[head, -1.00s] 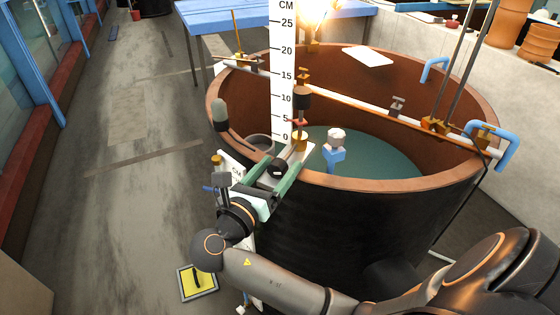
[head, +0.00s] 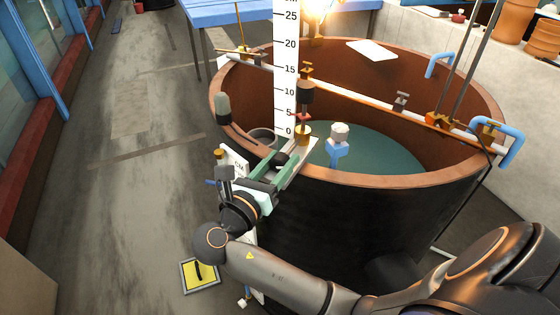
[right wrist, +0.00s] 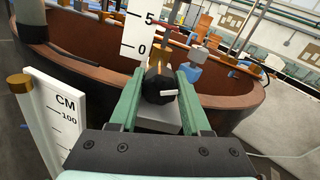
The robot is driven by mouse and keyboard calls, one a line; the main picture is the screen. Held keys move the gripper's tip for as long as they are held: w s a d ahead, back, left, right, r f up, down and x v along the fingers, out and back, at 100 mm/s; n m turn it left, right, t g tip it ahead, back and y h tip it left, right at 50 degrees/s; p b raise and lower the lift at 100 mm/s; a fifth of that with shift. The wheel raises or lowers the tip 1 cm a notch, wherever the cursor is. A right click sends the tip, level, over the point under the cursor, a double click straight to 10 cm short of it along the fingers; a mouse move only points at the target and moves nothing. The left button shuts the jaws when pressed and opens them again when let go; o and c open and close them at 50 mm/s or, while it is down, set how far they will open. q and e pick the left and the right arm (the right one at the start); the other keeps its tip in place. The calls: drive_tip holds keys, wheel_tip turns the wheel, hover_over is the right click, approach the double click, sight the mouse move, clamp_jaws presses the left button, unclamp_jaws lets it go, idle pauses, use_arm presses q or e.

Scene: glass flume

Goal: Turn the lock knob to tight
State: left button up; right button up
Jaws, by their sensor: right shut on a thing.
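The lock knob (right wrist: 160,88) is black with a white mark on its face, in the middle of the right wrist view. It sits at the foot of the white centimetre scale (head: 285,75), in front of a grey plate. My right gripper (right wrist: 160,82) has its two green fingers on either side of the knob and is shut on it. In the head view the right gripper (head: 285,160) reaches the near left rim of the tub, and the knob is partly hidden between the fingers. My left gripper is in neither view.
The round brown tub (head: 400,178) holds dark water, with rods and clamps across its top. A blue and white device (head: 338,148) stands inside. A second CM scale (right wrist: 62,110) is left of the gripper. A yellow floor plate (head: 200,274) lies below.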

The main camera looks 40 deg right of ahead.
clamp_jaws()
drive_tip(key=shift+m, duration=1.5)
drive_tip(key=o, duration=1)
unclamp_jaws()
